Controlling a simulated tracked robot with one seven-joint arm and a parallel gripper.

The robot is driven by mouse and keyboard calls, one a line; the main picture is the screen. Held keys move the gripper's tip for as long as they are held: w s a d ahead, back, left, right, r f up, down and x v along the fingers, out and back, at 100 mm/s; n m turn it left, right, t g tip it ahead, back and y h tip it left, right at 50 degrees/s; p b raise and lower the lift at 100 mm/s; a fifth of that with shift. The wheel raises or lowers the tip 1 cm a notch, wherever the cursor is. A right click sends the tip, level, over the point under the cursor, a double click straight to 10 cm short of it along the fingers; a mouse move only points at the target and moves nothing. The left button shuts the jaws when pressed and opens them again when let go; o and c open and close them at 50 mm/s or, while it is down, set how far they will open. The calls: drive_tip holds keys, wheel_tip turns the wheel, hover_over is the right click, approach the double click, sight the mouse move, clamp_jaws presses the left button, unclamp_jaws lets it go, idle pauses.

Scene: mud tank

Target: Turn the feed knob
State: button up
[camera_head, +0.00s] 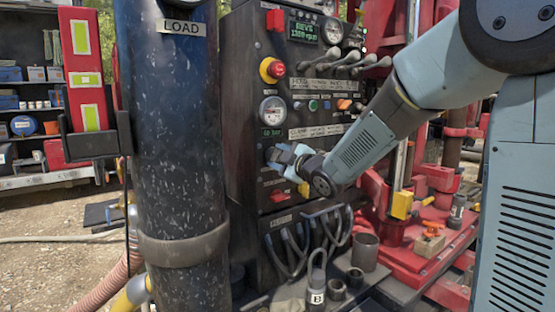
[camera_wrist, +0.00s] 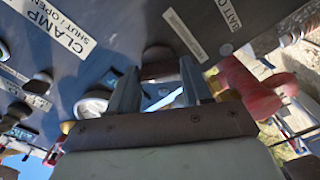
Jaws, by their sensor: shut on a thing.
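A black control panel (camera_head: 245,130) stands at the middle of the head view, with gauges, knobs and levers. My gripper (camera_head: 280,157) is at the lower left of its face, below a round gauge. The wrist view shows its two grey fingers (camera_wrist: 160,82) spread on either side of a dark round knob (camera_wrist: 158,58), and they are shut on it. I take this as the feed knob; its own label cannot be read. In the head view my gripper hides the knob, and its turn angle cannot be told.
A thick dark column marked LOAD (camera_head: 180,130) stands close left of the panel. A red button on a yellow ring (camera_head: 272,69) and a row of levers (camera_head: 345,64) sit above. Hanging cables (camera_head: 290,250) are below. Red machinery (camera_head: 430,215) fills the right.

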drive_tip(key=m, duration=0.4)
drive_tip(key=shift+s+f+m, duration=0.1)
drive_tip(key=shift+f+m, duration=0.2)
drive_tip(key=shift+f, duration=0.05)
drive_tip(key=shift+m, duration=2)
drive_tip(key=o, duration=1)
drive_tip(key=shift+r, duration=0.2)
drive_tip(key=shift+o, duration=0.2)
drive_tip(key=shift+d, duration=0.1)
drive_tip(key=v, duration=1.3)
drive_tip(key=shift+s+d, duration=0.2)
drive_tip(key=shift+s, duration=0.05)
